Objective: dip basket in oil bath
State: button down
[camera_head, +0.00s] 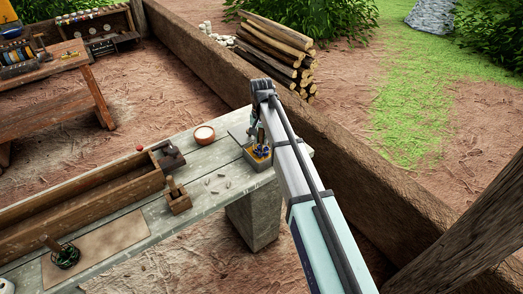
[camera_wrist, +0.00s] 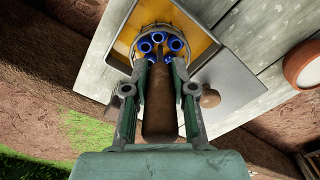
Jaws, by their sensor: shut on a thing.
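The oil bath (camera_head: 250,163) is a grey rectangular tank with yellow-orange liquid, near the right end of the bench; its rim (camera_wrist: 118,25) also shows in the wrist view. The basket is a wire ring holding several blue tubes (camera_wrist: 160,45), with a brown wooden handle (camera_wrist: 158,115). My gripper (camera_wrist: 158,88) is shut on this handle. In the head view my gripper (camera_head: 258,138) is above the tank, and the basket (camera_head: 262,151) is over or in it. I cannot tell how deep the basket sits; its underside is hidden.
A grey lid (camera_wrist: 225,85) with a round knob lies beside the tank. A round bowl (camera_head: 204,134), a small wooden block holder (camera_head: 179,200) and small loose pieces are on the bench. A long wooden trough (camera_head: 90,205) fills the left. A low mud wall (camera_head: 350,155) runs behind.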

jog(key=shift+r+p, duration=1.85)
jog(key=shift+r, duration=1.65)
jog(key=shift+r+p, duration=1)
jog(key=shift+r, duration=0.55)
